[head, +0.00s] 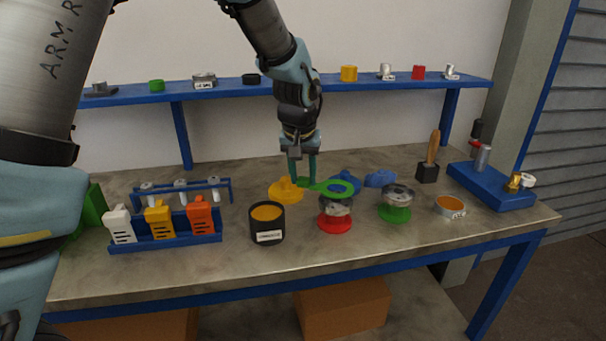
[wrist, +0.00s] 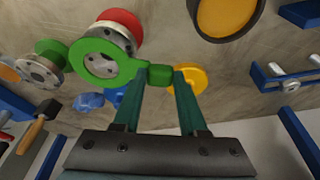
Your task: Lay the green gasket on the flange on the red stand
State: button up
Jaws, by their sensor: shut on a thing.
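The green gasket (head: 349,184) is a flat ring with a side tab. My gripper (head: 302,180) is shut on that tab, and in the wrist view my gripper (wrist: 158,77) has the tab between its fingers. The ring of the green gasket (wrist: 82,62) points away from the fingers. The metal flange (head: 335,208) sits on the red stand (head: 335,224). In the head view the ring covers the flange's top. In the wrist view the ring partly covers the flange (wrist: 108,31) and is off its centre, with the red stand (wrist: 123,17) beyond. I cannot tell the gap.
A similar flange on a green stand (head: 395,214) is close on the right. A black cup with orange contents (head: 267,236) stands left, and a yellow part (head: 285,190) is behind it. Blue parts (head: 380,179) lie behind the stands.

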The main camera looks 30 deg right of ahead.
jog(key=shift+f+b, duration=0.95)
jog(key=shift+f, duration=0.45)
jog(key=o, duration=1.2)
jog(key=b+v, duration=0.2)
jog(key=v, duration=0.8)
jog(key=shift+r, duration=0.4)
jog(key=w+a+f+n+y, duration=0.1)
jog(key=w+a+f+n, duration=0.15)
jog(key=a, duration=0.95)
jog(key=w+a+f+n, duration=0.2)
jog(key=w+a+f, duration=0.2)
jog(key=a, duration=0.8)
jog(key=s+a+f+n, duration=0.1)
jog(key=s+a+f, duration=0.1)
jog(key=a, duration=0.6)
jog(key=s+a+f+n+y, duration=0.1)
jog(key=s+a+f+n, duration=0.1)
jog(key=a, duration=0.6)
jog(key=shift+s+a+f+g, duration=0.15)
jog(key=shift+s+a+g, duration=0.2)
jog(key=shift+s, duration=0.4)
